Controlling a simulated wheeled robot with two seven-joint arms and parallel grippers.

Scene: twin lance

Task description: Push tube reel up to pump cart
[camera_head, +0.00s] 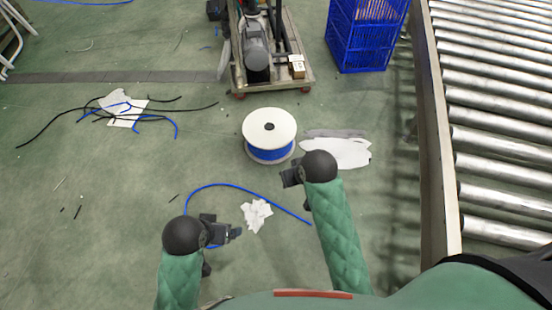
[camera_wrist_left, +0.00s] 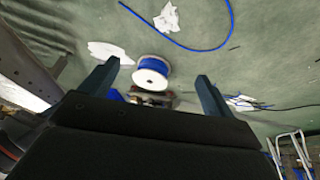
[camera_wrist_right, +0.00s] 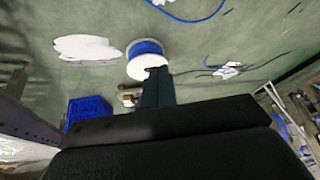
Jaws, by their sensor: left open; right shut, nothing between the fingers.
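The tube reel (camera_head: 269,127), a white-flanged spool wound with blue tube, stands on the green floor in the middle of the head view. It also shows in the left wrist view (camera_wrist_left: 151,76) and the right wrist view (camera_wrist_right: 146,62). The pump cart (camera_head: 270,75), a metal frame with a grey motor, stands beyond the reel, with a floor gap between them. My left gripper (camera_head: 236,233) is open and empty, nearer than the reel and to its left. My right gripper (camera_head: 286,177) is shut and empty, just nearer than the reel and slightly right, apparently not touching it.
A blue crate (camera_head: 356,38) stands right of the cart. A roller conveyor (camera_head: 490,110) runs along the right side. White sheets (camera_head: 340,150) lie beside the reel. Loose blue tube (camera_head: 240,186) and crumpled paper (camera_head: 257,214) lie on the near floor. Black cables (camera_head: 85,115) lie at left.

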